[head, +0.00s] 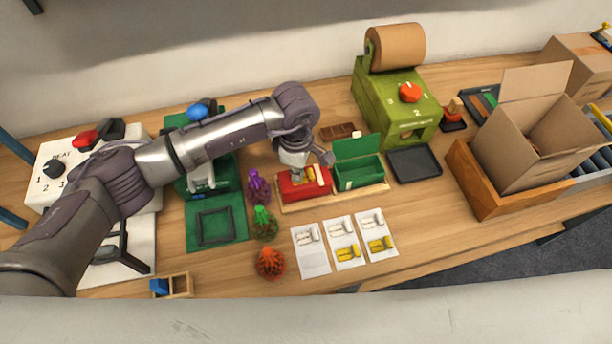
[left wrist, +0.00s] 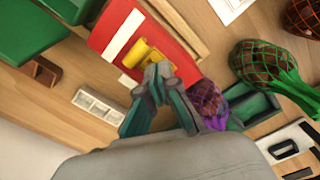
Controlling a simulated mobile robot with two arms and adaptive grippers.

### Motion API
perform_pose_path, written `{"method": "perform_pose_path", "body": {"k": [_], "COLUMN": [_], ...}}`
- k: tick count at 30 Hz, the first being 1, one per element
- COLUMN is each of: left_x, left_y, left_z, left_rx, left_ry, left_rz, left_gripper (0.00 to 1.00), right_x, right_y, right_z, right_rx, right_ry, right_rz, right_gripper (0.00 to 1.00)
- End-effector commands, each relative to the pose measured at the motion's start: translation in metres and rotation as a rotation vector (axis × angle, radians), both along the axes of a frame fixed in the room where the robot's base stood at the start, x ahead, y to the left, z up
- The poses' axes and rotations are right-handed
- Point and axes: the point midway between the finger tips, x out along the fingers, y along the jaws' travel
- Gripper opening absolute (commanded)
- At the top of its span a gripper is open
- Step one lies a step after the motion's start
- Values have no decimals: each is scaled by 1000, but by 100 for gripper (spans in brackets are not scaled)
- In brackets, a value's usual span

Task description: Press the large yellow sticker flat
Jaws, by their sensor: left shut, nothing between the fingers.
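The large yellow sticker (left wrist: 141,52) is on the red box (left wrist: 104,36), beside a white strip. It looks raised and curled in the left wrist view; in the head view the sticker (head: 310,174) is small, on top of the red box (head: 290,191). My left gripper (left wrist: 158,72) is shut and empty, its fingertips at the sticker's near edge. Whether they touch it I cannot tell. In the head view my left gripper (head: 298,172) is over the red box and partly hides it. My right gripper is in neither view.
A green box (head: 358,172) with its lid up stands right of the red box on a wooden tray. Purple (head: 257,187), green (head: 264,222) and orange (head: 270,263) net bags lie nearby. White cards (head: 313,262) lie in front. A green machine (head: 388,105) stands behind; an open carton (head: 520,150) is at right.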

Motion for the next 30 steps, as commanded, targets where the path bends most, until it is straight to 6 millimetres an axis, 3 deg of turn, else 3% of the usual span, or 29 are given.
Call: {"method": "perform_pose_path", "body": {"k": [30], "left_x": [0], "left_y": [0], "left_z": [-6], "left_rx": [2], "left_ry": [2], "left_rz": [0], "left_gripper": [0], "right_x": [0], "right_y": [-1], "right_z": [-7], "right_rx": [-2], "right_ry": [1], "right_rz": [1], "right_gripper": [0]}}
